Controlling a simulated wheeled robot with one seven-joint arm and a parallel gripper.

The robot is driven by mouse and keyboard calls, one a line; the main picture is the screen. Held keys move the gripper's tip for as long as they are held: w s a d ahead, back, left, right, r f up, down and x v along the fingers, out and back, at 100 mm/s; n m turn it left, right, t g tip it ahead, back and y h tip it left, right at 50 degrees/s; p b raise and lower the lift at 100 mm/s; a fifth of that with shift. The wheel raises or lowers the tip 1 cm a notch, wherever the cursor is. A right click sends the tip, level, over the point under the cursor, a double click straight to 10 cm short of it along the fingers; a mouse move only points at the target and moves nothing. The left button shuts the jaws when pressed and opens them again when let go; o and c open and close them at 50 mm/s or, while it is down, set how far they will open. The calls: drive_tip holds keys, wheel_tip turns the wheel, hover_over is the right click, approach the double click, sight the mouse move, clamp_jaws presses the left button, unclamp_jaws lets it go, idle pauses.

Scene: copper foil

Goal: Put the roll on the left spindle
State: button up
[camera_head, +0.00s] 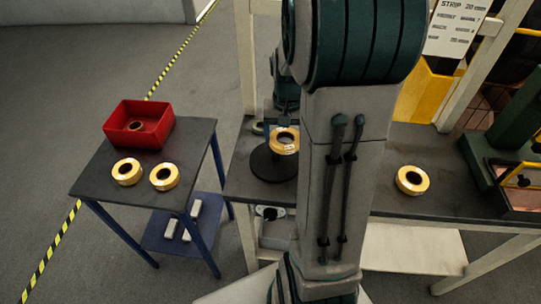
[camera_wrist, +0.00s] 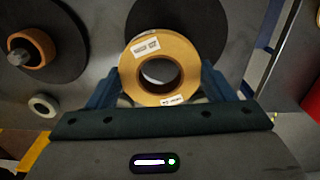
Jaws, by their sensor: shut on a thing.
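My gripper (camera_wrist: 160,80) is shut on a yellow-tan roll (camera_wrist: 132,75) with white labels, one blue finger on each side. In the head view the held roll (camera_head: 284,147) is over the dark round disc (camera_head: 268,168) at the bench's left end, and my gripper (camera_head: 282,127) is partly hidden by my arm. That disc (camera_wrist: 205,25) lies behind the roll in the wrist view. I cannot see its spindle pin or tell whether the roll is around it. Another disc (camera_wrist: 75,35) at the wrist view's left has a metal pin (camera_wrist: 18,58) with a brownish roll (camera_wrist: 42,50).
A side table (camera_head: 95,178) at left carries a red bin (camera_head: 155,134) with a roll inside, and two loose rolls (camera_head: 126,171) (camera_head: 164,176). Another roll (camera_head: 411,180) lies on the bench (camera_head: 385,200) right of my arm. A pale ring (camera_wrist: 36,104) lies near the discs.

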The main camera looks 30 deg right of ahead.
sight(276, 140)
drive_tip(key=shift+w+a+f+b, duration=0.1)
drive_tip(key=shift+a+f+b, duration=0.1)
drive_tip(key=shift+a+f, duration=0.35)
drive_tip(key=shift+w+a+f+b, duration=0.1)
drive_tip(key=shift+a+f+b, duration=0.15)
drive_tip(key=shift+a, duration=0.45)
drive_tip(key=shift+c, duration=0.3)
drive_tip(key=shift+f+b, duration=1.4)
drive_tip(key=shift+f, duration=0.55)
drive_tip(key=shift+f, duration=0.3)
drive_tip(key=o, duration=1.1)
drive_tip(key=shift+r, duration=0.1)
drive_tip(key=shift+c, duration=0.2)
drive_tip(key=shift+s, duration=0.1)
